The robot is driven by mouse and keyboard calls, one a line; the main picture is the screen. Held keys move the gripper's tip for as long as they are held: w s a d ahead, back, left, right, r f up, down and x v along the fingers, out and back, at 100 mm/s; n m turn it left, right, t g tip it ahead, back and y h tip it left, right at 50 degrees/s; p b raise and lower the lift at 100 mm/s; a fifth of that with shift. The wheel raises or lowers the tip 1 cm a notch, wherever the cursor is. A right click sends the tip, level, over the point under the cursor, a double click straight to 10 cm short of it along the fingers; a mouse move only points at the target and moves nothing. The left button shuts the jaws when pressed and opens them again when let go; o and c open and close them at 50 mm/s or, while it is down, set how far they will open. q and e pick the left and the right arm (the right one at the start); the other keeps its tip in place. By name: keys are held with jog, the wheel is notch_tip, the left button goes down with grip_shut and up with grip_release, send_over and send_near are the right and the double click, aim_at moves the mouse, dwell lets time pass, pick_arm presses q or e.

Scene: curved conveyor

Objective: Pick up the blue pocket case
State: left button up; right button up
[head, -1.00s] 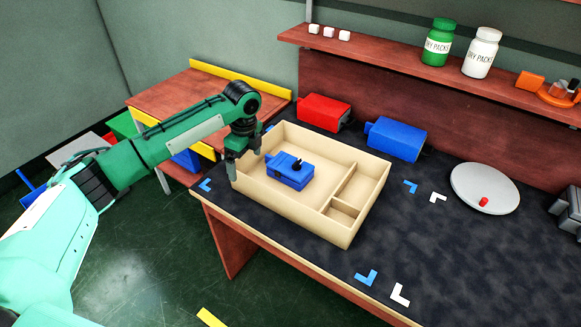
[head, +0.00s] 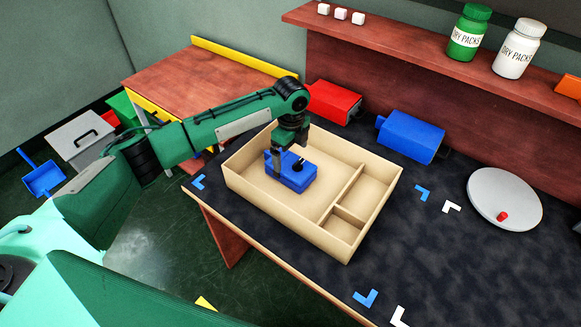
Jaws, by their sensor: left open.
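A small blue case (head: 293,182) with a black knob-like part on top lies in the large left compartment of a beige divided tray (head: 290,232). My left gripper (head: 289,161) points down over the case with its jaws open. One finger is at the case's left side and the other is behind it; I cannot tell whether they touch it. Part of the case's far side is hidden by the gripper. My right gripper is out of view.
A red box (head: 333,101) and a larger blue box (head: 409,137) stand behind the tray. A round grey plate (head: 505,199) lies at right on the dark table. A shelf (head: 400,38) with bottles runs along the back. The tray's right compartments are empty.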

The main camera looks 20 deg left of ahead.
aim_at(290, 163)
pick_arm(q)
notch_tip(290, 163, down, 2)
jog(key=shift+w+f, duration=0.15)
jog(key=shift+f, duration=0.05)
jog(key=f, duration=0.2)
jog(key=f+p, duration=0.1)
jog(key=f, duration=0.1)
jog(key=shift+w+a+f, duration=0.15)
jog(key=shift+a+f, duration=0.05)
jog(key=shift+f, duration=0.5)
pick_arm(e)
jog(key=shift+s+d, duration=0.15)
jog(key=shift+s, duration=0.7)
pick_arm(q)
jog(key=c, duration=1)
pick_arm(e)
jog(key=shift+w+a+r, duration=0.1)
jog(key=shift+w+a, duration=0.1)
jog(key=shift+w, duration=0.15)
pick_arm(q)
jog(key=shift+r, duration=0.1)
